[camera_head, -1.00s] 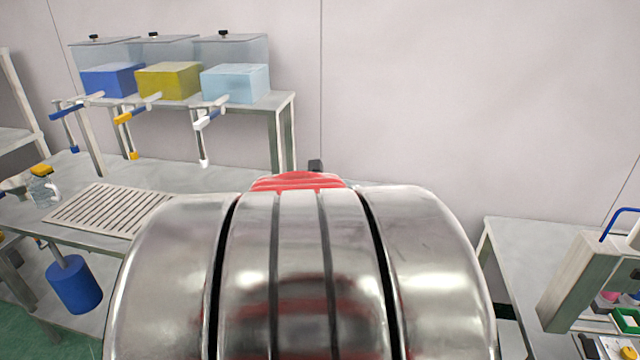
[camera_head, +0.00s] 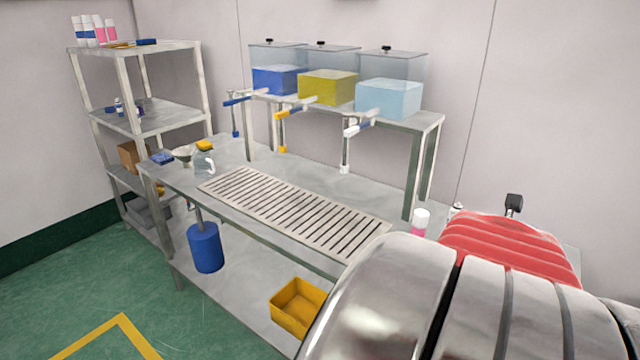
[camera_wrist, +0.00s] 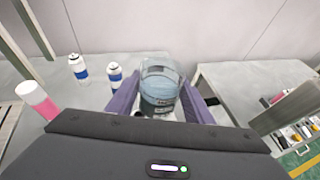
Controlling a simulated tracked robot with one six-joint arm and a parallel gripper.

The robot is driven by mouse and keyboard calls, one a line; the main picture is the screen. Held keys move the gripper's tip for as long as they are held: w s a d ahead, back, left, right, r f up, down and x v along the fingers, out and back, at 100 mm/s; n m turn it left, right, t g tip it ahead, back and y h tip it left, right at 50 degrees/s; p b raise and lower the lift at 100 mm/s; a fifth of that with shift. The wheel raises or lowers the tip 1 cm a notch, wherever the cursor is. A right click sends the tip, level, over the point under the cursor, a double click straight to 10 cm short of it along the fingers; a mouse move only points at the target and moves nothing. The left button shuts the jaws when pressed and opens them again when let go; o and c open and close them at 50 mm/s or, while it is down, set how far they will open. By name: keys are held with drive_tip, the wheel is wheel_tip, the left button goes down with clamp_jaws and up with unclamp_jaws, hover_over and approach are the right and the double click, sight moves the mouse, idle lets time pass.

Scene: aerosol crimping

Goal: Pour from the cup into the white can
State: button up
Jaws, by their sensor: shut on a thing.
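My gripper (camera_wrist: 160,106) is shut on a clear cup (camera_wrist: 158,82) with blue-grey contents, seen in the wrist view between its purple jaws. The cup looks roughly upright. Two white cans with blue bands stand to its left: a nearer one (camera_wrist: 115,76) close to the left jaw and a farther one (camera_wrist: 78,67). A white and pink can (camera_wrist: 38,100) stands farther left; it also shows in the head view (camera_head: 420,223). In the head view my arm hides the gripper and the cup.
A bench holds a slotted drain grate (camera_head: 290,210) and a raised shelf with blue, yellow and light blue tanks (camera_head: 388,98) with taps. A jug (camera_head: 204,160) stands at its left end. In the wrist view, another table (camera_wrist: 255,80) lies right, across a gap.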

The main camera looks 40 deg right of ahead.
drive_tip(key=shift+f, duration=2.4)
drive_tip(key=shift+r, duration=0.2)
drive_tip(key=shift+s+a+r+n+g+y, duration=0.1)
drive_tip(key=shift+s+r+n+g+y, duration=0.05)
drive_tip(key=shift+n+g+y, duration=0.3)
drive_tip(key=shift+s+a+n+g+y, duration=0.1)
drive_tip(key=shift+n+g+y, duration=0.25)
drive_tip(key=shift+n+g, duration=0.15)
